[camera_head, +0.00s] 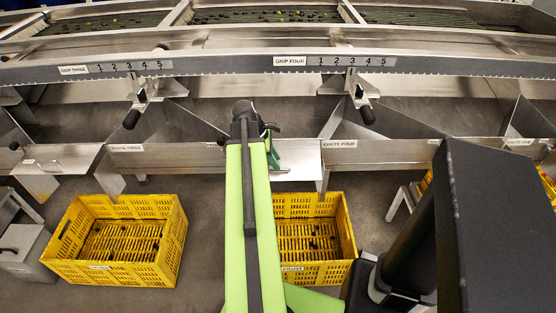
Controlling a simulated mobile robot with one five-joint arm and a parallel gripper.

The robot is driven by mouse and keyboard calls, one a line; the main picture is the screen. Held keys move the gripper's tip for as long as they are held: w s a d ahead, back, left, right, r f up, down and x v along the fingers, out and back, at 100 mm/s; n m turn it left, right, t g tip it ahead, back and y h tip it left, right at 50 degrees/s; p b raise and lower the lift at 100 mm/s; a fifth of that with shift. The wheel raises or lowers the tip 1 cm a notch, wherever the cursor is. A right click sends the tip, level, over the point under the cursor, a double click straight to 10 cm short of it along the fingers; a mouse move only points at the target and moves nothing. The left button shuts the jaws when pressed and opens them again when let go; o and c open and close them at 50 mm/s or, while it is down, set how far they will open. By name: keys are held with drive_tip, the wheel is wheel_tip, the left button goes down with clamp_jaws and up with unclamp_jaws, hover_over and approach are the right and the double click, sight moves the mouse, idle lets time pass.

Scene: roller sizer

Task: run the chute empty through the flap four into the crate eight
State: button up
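The chute labelled four (350,153) is a metal trough under the sizer at centre right. A bright metal plate, apparently flap four (308,160), is at its left front, above a yellow crate (345,225). My arm covers the crate's left part and part of its label, so I cannot read the number surely. A few dark bits show in the crate. My gripper (272,147) is at the plate's left edge, mostly hidden behind my own arm. I cannot tell whether it touches the plate or is open. The chute's inside is partly hidden.
Another yellow crate (172,235) with dark bits stands at left, below the chute labelled three (125,157). A grey box (22,252) is at far left. Handles marked grip three (140,92) and grip four (355,92) hang above. Grey floor lies between the crates.

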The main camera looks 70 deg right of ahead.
drive_tip(key=p+v, duration=1.1)
drive_tip(key=v, duration=0.3)
drive_tip(key=shift+r+p, duration=0.25)
drive_tip(key=shift+p, duration=0.05)
drive_tip(key=w+a+n+t+h+p, duration=0.15)
drive_tip(key=w+a+n, duration=0.45)
drive_tip(key=w+a, duration=1.85)
drive_tip(key=w+a+m+t+y, duration=0.1)
drive_tip(key=a+m, duration=0.4)
drive_tip(key=a, duration=0.9)
drive_tip(key=w+a+m+t+y, duration=0.1)
drive_tip(key=w+a+m+y, duration=0.2)
drive_tip(key=a, duration=1.2)
drive_tip(key=shift+w+a+r+m+p, duration=0.25)
drive_tip(key=shift+w+m+p, duration=0.2)
drive_tip(key=shift+m, duration=0.55)
